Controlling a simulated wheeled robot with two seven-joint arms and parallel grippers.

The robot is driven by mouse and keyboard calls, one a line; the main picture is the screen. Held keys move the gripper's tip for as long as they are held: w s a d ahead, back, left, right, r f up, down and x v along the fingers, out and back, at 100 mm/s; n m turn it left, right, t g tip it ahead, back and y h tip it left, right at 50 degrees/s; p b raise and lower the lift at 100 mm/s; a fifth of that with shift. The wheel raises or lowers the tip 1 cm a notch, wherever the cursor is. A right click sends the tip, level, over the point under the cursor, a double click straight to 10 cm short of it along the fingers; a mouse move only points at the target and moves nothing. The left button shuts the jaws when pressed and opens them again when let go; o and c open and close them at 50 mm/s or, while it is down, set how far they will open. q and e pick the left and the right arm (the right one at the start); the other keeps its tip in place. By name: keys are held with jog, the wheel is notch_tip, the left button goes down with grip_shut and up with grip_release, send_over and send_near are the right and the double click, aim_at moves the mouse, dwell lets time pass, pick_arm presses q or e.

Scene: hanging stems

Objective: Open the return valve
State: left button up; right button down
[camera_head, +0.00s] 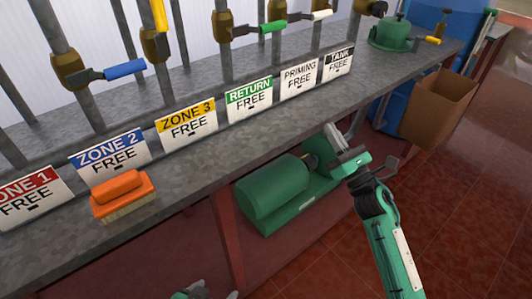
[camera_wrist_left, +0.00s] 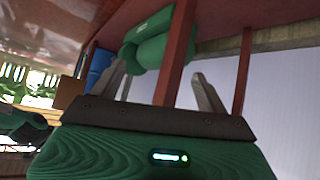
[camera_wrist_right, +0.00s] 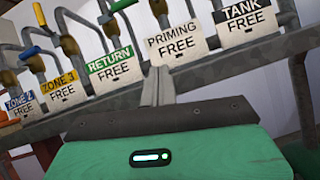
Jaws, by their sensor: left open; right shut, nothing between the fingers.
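The return valve has a green lever (camera_head: 258,29) on a brass body (camera_head: 223,25), above the green RETURN FREE sign (camera_head: 249,99). The lever lies crosswise to its upright pipe and points right. In the right wrist view, the green lever (camera_wrist_right: 122,5) shows at the top edge above the RETURN sign (camera_wrist_right: 110,68). My right gripper (camera_head: 331,132) is shut and empty, in front of the bench edge, below and right of the RETURN sign, apart from the lever. My left gripper (camera_wrist_left: 160,85) is open and empty, low in front of the bench; the head view shows only part of it.
Other valves have yellow, blue and white levers (camera_head: 125,69) (camera_head: 320,15). An orange brush (camera_head: 122,194) lies on the grey bench (camera_head: 190,165). A green pump (camera_head: 275,192) sits under the bench. A cardboard box (camera_head: 438,105) stands at the right.

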pick_arm(q)
jog(key=b+v, duration=0.1)
jog(key=v, duration=0.1)
jog(key=shift+s+r, duration=0.15)
jog(key=shift+r, duration=0.15)
pick_arm(e)
jog(key=s+a+r+n+y, duration=0.1)
jog(key=n, duration=0.1)
jog(key=s+a+r+n+y, duration=0.1)
jog(key=shift+s+r+n+g+y, duration=0.3)
jog(key=shift+s+r+n+g, duration=0.05)
jog(key=shift+n+g, duration=0.05)
pick_arm(q)
jog(key=shift+a, duration=0.1)
